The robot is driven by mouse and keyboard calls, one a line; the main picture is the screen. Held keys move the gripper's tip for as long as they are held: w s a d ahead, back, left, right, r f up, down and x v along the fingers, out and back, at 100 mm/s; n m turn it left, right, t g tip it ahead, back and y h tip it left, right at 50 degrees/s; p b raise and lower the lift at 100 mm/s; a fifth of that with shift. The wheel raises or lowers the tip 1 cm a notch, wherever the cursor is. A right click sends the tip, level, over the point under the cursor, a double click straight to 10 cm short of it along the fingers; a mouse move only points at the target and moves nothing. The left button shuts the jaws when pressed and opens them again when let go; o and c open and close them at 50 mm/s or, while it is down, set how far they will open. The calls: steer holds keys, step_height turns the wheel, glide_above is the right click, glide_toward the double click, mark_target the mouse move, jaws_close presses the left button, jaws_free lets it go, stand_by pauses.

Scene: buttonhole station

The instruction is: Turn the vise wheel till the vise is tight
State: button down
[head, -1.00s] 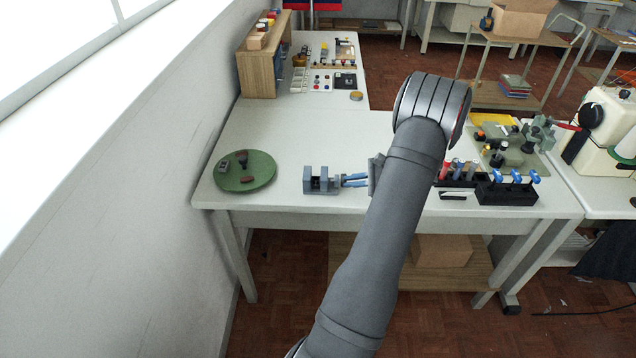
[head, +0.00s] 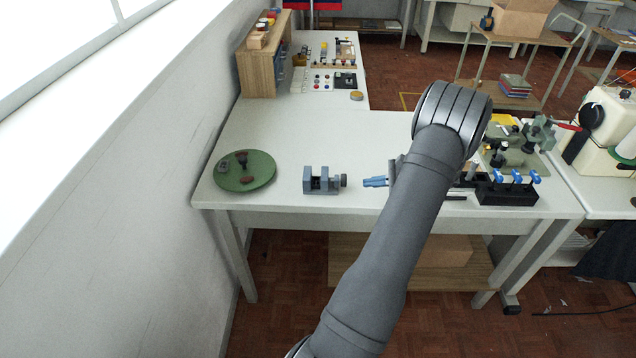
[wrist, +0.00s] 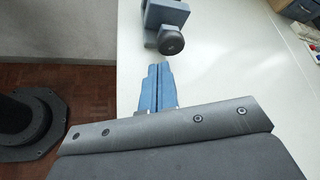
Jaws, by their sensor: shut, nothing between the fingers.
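The vise (head: 320,181) is a small grey-blue block on the front part of the white table, in the middle of the head view. Its dark round wheel (head: 343,180) is on its right side. In the wrist view the vise (wrist: 168,14) is at the top edge, partly cut off, with the wheel (wrist: 171,43) facing me. My gripper (head: 366,182) has blue fingers, shut and empty, to the right of the wheel. In the wrist view the fingertips (wrist: 156,66) point at the wheel with a small gap, apart from it. Whether the vise jaws hold anything cannot be told.
A green round plate (head: 258,172) with small parts lies left of the vise. A black rack (head: 508,194) with blue-handled tools stands at the right, partly behind my arm. The table (head: 300,133) behind the vise is clear.

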steer(key=c, duration=1.7)
jaws_free()
steer(key=shift+d+r, duration=0.1)
steer(key=o, duration=0.8)
steer(key=r, duration=0.1)
steer(key=w+a+r+g+h, duration=0.1)
steer(key=r, duration=0.1)
steer(key=r+g+h, duration=0.1)
steer(key=shift+w+a+r, duration=0.15)
steer(key=shift+w+a, duration=0.05)
steer(key=m+g+h, duration=0.1)
steer(key=m+h, duration=0.3)
steer(key=h, duration=0.2)
glide_toward(344, 180)
steer(key=x, duration=0.3)
steer(key=w+x, duration=0.1)
steer(key=x, duration=0.6)
steer(key=shift+w+d, duration=0.25)
steer(key=shift+d, duration=0.05)
steer(key=c, duration=0.9)
